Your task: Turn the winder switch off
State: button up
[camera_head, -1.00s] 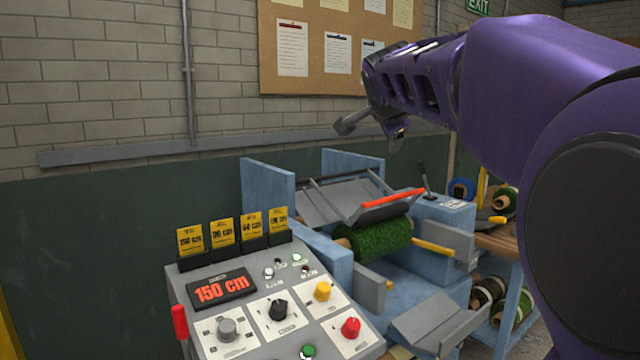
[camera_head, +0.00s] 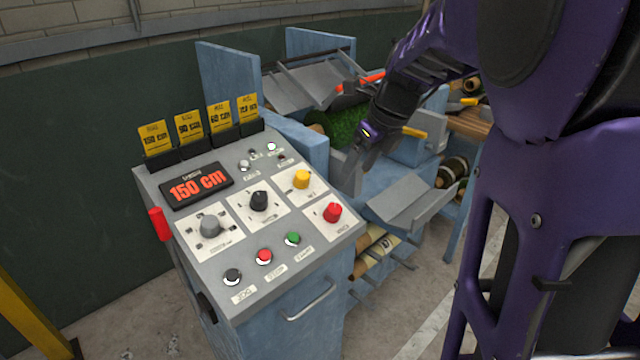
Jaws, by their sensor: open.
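The grey control panel (camera_head: 222,268) stands at the lower middle, with a display reading 150 cm (camera_head: 196,186). It carries several rotary knobs on white plates: a grey one (camera_head: 210,226), a black one (camera_head: 259,201), a yellow one (camera_head: 302,180) and a red one (camera_head: 332,212). Their labels are too small to read, so I cannot tell which is the winder switch. My gripper (camera_head: 352,172) is open and appears empty. It points down behind and to the right of the yellow and red knobs, apart from the panel.
Behind is the blue machine (camera_head: 228,82) with a green turf roll (camera_head: 318,122).

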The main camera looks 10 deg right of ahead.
aim_at(335, 208)
jog(key=b+x, duration=0.2)
jog(key=x, duration=1.2)
grip_shut()
